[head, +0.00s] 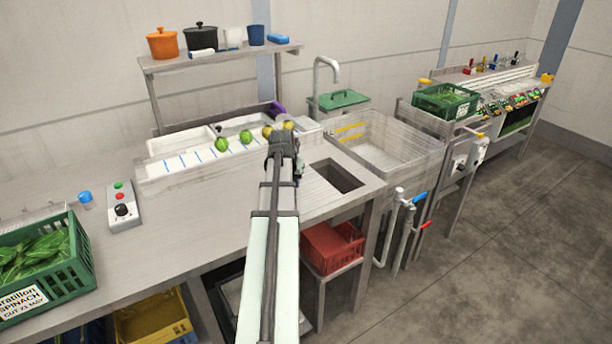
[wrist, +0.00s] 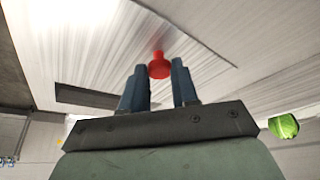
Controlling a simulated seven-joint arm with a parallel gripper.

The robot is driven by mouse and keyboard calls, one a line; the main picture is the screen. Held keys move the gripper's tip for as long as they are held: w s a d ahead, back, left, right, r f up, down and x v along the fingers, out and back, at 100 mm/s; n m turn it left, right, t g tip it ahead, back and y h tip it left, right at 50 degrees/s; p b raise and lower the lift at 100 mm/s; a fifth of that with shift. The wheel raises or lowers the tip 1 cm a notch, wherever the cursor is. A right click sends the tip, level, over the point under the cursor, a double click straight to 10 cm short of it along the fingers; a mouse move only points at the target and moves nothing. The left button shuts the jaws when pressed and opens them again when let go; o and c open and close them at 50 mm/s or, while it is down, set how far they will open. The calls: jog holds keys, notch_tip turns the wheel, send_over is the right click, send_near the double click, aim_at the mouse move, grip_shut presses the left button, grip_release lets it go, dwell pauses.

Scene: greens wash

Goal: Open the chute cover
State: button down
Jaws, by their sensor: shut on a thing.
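My gripper (head: 292,165) is over the counter, just left of the open chute hole (head: 337,175) in the head view. In the wrist view, a red knob (wrist: 159,68) sits between the fingertips of my gripper (wrist: 159,84), which is shut on it. The knob stands on a flat, brushed pale plate, the chute cover (wrist: 205,68). A dark slot of the opening (wrist: 85,97) shows beside the plate. In the head view my arm hides the knob and most of the cover.
Green heads (head: 246,137) lie on the white marked board (head: 180,165) behind my gripper. A clear sink basin (head: 425,150) is right of the hole. A red crate (head: 325,250) stands below the counter. A control box (head: 122,207) and spinach crate (head: 75,265) are at left.

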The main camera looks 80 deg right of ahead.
jog(key=shift+w+a, duration=0.6)
jog(key=shift+w, duration=0.1)
jog(key=c, duration=0.8)
grip_release()
jog(key=shift+c, duration=0.2)
jog(key=shift+r, duration=0.1)
jog(key=v, duration=1.3)
jog(key=shift+a+r, duration=0.2)
jog(key=shift+r, duration=0.05)
